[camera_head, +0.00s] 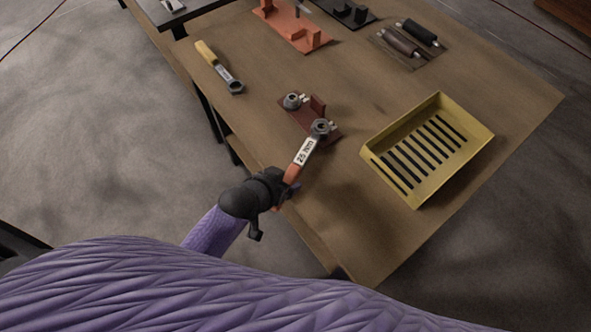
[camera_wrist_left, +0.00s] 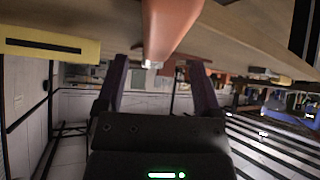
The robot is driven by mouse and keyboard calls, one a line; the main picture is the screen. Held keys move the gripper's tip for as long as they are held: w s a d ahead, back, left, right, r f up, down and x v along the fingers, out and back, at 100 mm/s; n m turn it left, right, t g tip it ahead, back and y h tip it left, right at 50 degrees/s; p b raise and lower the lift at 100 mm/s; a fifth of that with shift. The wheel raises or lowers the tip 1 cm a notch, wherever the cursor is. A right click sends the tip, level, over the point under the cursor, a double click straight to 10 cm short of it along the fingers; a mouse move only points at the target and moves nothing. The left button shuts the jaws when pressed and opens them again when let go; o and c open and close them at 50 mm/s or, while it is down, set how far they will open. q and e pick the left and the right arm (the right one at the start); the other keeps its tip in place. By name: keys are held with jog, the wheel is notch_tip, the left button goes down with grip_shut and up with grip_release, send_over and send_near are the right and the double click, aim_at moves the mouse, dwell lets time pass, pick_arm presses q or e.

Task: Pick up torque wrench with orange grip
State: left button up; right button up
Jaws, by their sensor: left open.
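The torque wrench with orange grip (camera_head: 293,173) lies near the table's front edge. Its white label reads 25 Nm, and its head is at a dark red fixture (camera_head: 317,107). My left gripper (camera_head: 287,188) is at the grip's near end in the head view and covers part of it. In the left wrist view, the orange grip (camera_wrist_left: 168,28) comes in from the top, between the two spread fingers of my left gripper (camera_wrist_left: 160,66). The gripper is open, with gaps visible beside the grip. My right gripper is not in view.
A yellow slotted tray (camera_head: 372,169) stands to the right on the wooden table (camera_head: 330,215). A yellow-handled wrench (camera_head: 207,54) lies at the left edge. An orange fixture (camera_head: 290,30) and a holder with dark rollers (camera_head: 405,42) are further back. Bare table lies between fixture and tray.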

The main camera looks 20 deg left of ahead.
aim_at(289, 176)
pick_arm(q)
jog(key=b+x, duration=0.2)
jog(key=x, duration=0.2)
jog(key=shift+w+d+f, duration=0.15)
jog(key=shift+w+d, duration=0.05)
jog(key=shift+w, duration=0.05)
grip_shut()
dwell(1.0)
